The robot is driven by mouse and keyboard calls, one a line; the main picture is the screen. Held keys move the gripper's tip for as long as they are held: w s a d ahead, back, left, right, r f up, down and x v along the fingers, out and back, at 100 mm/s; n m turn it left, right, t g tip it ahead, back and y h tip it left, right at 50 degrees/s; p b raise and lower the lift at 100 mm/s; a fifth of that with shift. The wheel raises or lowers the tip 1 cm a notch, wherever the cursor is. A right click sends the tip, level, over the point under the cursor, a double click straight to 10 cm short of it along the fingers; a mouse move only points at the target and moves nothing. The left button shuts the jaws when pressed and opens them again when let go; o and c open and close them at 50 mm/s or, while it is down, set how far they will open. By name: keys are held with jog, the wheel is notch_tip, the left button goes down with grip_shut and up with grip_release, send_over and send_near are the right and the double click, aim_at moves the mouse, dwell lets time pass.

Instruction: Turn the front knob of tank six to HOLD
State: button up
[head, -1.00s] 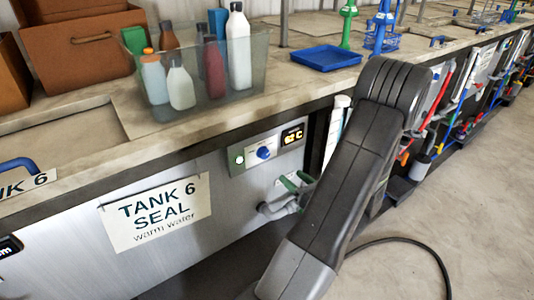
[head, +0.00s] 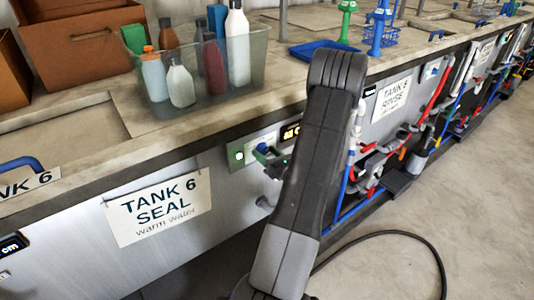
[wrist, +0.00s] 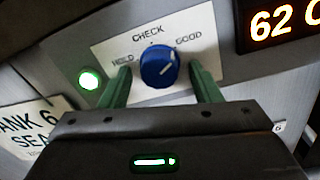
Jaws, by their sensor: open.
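The blue front knob (wrist: 158,64) sits on a pale plate on tank six's front. Its white mark slants toward the upper right, on the GOOD side. CHECK is printed above, GOOD at right, and the left word is blurred and partly covered by a finger. My gripper (wrist: 162,72) is open, with one green fingertip on each side of the knob; gaps show, and I cannot tell how deep the tips reach. In the head view my gripper (head: 268,158) is at the panel, partly covering the knob (head: 263,147). The TANK 6 SEAL sign (head: 157,208) is to the left.
A lit green lamp (wrist: 91,79) is left of the plate and an orange 62 C display (wrist: 283,22) is at upper right. A clear bin of bottles (head: 205,100) and a blue tray (head: 318,53) stand on the counter. A cable (head: 425,250) lies on the open floor.

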jog(key=c, duration=1)
